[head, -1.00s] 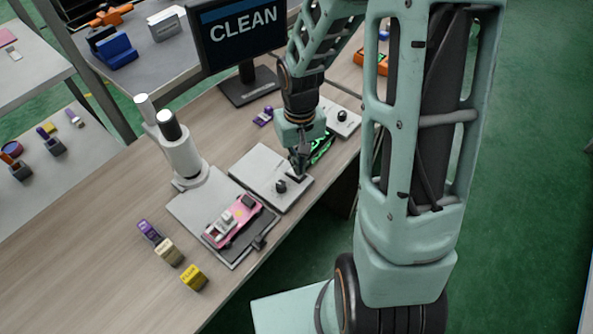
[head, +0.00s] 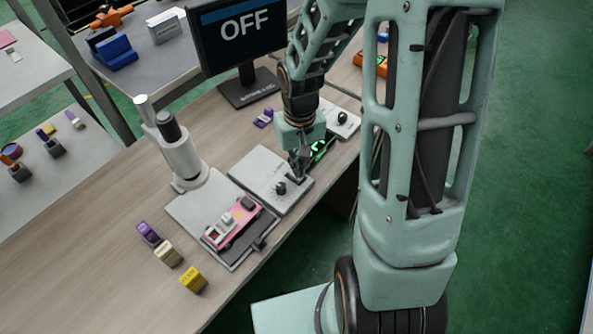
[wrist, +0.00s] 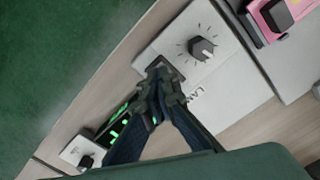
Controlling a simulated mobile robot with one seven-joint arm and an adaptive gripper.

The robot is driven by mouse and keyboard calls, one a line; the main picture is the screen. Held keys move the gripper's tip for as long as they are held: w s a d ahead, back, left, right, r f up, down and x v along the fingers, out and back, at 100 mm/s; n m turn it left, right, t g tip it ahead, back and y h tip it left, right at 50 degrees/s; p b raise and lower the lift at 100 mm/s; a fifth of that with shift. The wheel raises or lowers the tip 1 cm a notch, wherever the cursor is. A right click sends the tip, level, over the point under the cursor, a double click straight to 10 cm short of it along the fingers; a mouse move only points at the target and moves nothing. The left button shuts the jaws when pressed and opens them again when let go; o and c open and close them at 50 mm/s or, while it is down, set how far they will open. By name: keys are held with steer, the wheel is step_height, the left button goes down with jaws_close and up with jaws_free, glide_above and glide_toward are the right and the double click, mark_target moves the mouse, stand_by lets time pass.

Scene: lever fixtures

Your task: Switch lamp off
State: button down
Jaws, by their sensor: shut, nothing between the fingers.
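A pale control box (head: 262,168) sits on the wooden bench, with a black round knob (head: 281,188) on top. In the wrist view the knob (wrist: 202,48) has tick marks around it, and a partly hidden label that seems to start with "LA" (wrist: 196,95) is on the box. My gripper (head: 297,174) is shut and empty, pointing down at the box's right end. In the wrist view its fingertips (wrist: 160,74) are at a dark recess (wrist: 171,68) beside the knob. The fingers hide any lever there; I cannot tell whether they touch it. The monitor (head: 243,32) reads "OFF".
A white microscope-like stand (head: 180,155) and a pink device (head: 233,223) on a plate are left of the box. Another knob box (head: 341,118) and a green-lit device (head: 321,149) are beyond my gripper. Small labelled blocks (head: 168,252) stand at the front left.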

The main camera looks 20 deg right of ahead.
steer(key=shift+r+p, duration=2.4)
steer(key=shift+r, duration=0.85)
